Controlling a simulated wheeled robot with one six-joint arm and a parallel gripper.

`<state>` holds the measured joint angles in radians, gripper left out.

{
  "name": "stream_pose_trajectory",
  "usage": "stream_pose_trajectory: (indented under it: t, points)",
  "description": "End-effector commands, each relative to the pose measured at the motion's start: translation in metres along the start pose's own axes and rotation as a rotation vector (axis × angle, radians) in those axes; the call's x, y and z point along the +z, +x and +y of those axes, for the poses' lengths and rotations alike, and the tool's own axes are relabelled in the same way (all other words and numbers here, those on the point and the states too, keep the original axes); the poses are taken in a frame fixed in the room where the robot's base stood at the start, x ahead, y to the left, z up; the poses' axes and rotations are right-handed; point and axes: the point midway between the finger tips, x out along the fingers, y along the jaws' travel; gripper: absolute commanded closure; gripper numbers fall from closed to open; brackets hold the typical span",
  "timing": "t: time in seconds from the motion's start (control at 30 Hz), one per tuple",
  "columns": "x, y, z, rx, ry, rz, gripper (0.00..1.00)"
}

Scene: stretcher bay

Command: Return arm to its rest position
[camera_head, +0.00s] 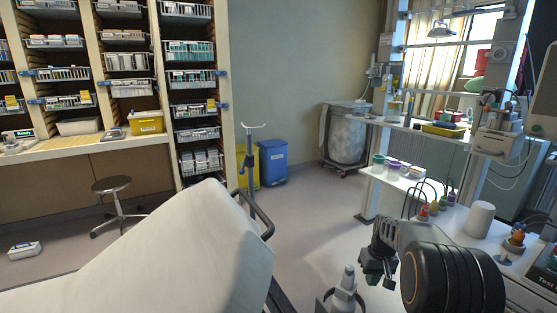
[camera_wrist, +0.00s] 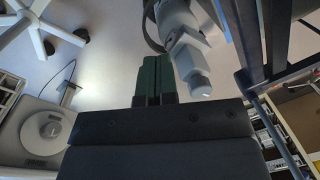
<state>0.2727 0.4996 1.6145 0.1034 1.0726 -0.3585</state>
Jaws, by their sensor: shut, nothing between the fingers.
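My arm shows at the lower right of the head view, with a thick black ringed joint. My gripper (camera_head: 377,262) is at the end of it, left of the white worktop and right of the stretcher. In the wrist view my gripper (camera_wrist: 153,82) shows two dark green fingers pressed together with nothing between them. A white and grey nozzle-like part (camera_wrist: 188,50) is close beside the fingers on the right; I cannot tell what it belongs to.
The white-covered stretcher (camera_head: 150,255) with a dark side rail (camera_head: 262,215) fills the lower left. The worktop at right holds a white cylinder (camera_head: 480,219) and several small coloured bottles. A wheeled stool (camera_head: 112,186) and blue bin (camera_head: 273,163) stand farther back. Mid floor is clear.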

Motion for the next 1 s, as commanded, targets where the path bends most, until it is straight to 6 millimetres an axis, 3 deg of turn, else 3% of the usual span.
stream_pose_trajectory:
  t: [0.03,0.2,0.4,0.5,0.63,0.8,1.0]
  points:
    - [0.023,-0.031,-0.019,0.018,0.039,0.012,1.0]
    - [0.096,-0.084,-0.066,0.063,0.145,0.062,1.0]
    - [0.175,-0.126,-0.106,0.093,0.141,0.139,1.0]
    - [0.202,-0.143,-0.119,0.101,0.099,0.177,1.0]
    - [0.221,-0.165,-0.131,0.103,0.058,0.236,1.0]
    - [0.224,-0.196,-0.142,0.1,0.023,0.319,1.0]
    - [0.224,-0.201,-0.144,0.1,0.016,0.331,1.0]
